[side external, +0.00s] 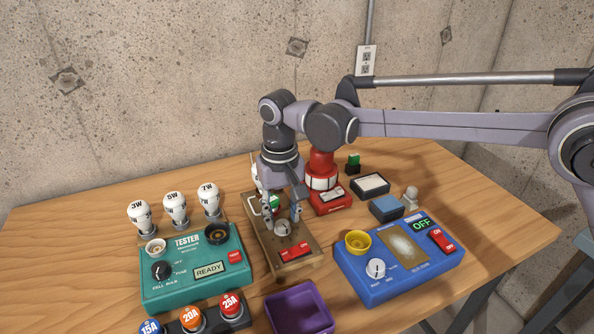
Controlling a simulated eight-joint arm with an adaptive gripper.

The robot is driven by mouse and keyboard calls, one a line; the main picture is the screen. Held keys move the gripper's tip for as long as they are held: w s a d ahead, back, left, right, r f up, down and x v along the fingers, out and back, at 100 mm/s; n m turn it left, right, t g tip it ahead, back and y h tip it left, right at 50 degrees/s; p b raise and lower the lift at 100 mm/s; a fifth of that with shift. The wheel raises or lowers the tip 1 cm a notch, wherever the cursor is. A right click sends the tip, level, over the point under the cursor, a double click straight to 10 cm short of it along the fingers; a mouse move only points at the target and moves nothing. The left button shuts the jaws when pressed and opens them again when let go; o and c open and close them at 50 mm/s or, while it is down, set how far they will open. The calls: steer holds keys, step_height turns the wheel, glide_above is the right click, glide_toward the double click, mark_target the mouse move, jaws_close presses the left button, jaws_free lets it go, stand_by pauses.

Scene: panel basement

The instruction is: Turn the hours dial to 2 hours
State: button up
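A small pale round dial (283,229) sits on a wooden board (258,236) in the middle of the table, in the side external view. No hour marks can be read on it, so I cannot tell its setting or whether it is the hours dial. My gripper (283,215) points down over this dial. Its two fingers are spread, one on each side and close to the dial; contact cannot be made out. A white dial (376,268) is on the blue box (395,288) at the right; its marks are too small to read.
A teal tester (206,283) with several white bulbs behind it stands left. A purple tray (301,311) is in front, beside coloured fuse knobs (191,318). A red device (329,203) stands close behind my gripper. Clear wood lies at the far left and right.

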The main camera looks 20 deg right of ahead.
mark_target(284, 223)
step_height(284, 223, up, 10)
steer(key=shift+r, duration=0.15)
stand_by(0.3)
steer(key=s+d+r+t+y, duration=0.1)
steer(key=s+d+t, duration=0.15)
steer(key=d, duration=0.65)
steer(key=s+d+r+t, duration=0.15)
steer(key=s+d, duration=0.25)
steer(key=d, duration=0.4)
steer(key=s+d+f+t, duration=0.1)
steer(key=s+d+f, duration=0.2)
steer(key=s+d, duration=0.1)
steer(key=s+d+f+t, duration=0.1)
steer(key=s+d+f, duration=0.2)
steer(key=s+d, duration=0.1)
steer(key=s+d+f+t+h, duration=0.1)
steer(key=s+d+f, duration=0.2)
steer(key=s+d, duration=0.1)
steer(key=shift+s+d+f, duration=0.25)
steer(key=shift+s, duration=0.3)
